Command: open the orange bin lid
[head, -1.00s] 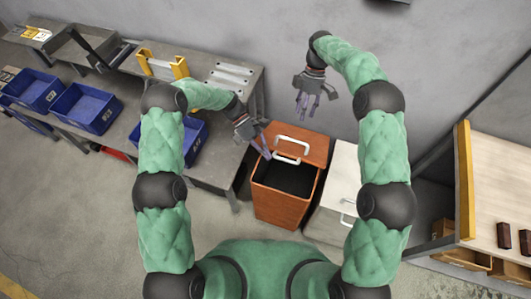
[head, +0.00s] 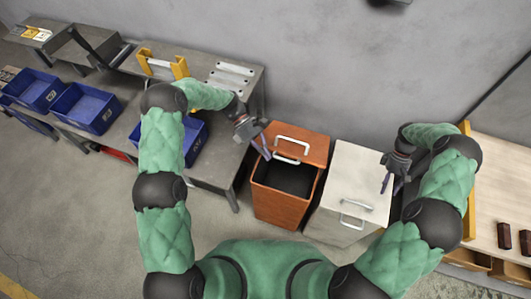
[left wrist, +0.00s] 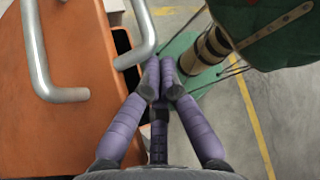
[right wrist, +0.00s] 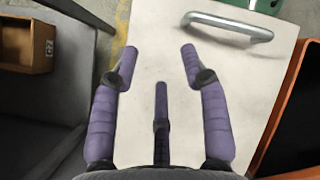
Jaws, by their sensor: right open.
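The orange bin (head: 278,206) stands in the middle of the head view. Its dark interior shows in front of the orange lid panel (head: 316,148), which sits towards the wall. Two pale bar handles (head: 292,142) show at the lid area; they also appear large in the left wrist view (left wrist: 52,60). My left gripper (head: 266,152) is at the bin's left rear side. Its fingertips (left wrist: 160,72) are together beside one handle, with nothing seen between them. My right gripper (head: 391,184) is open and empty above the right side of the white bin (head: 352,178).
The white bin is closed, with its handle (right wrist: 228,25) in the right wrist view. A workbench (head: 220,150) with blue bins (head: 88,108) stands left. A wooden-topped table (head: 500,180) stands right, near my right arm. Open floor lies at front left.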

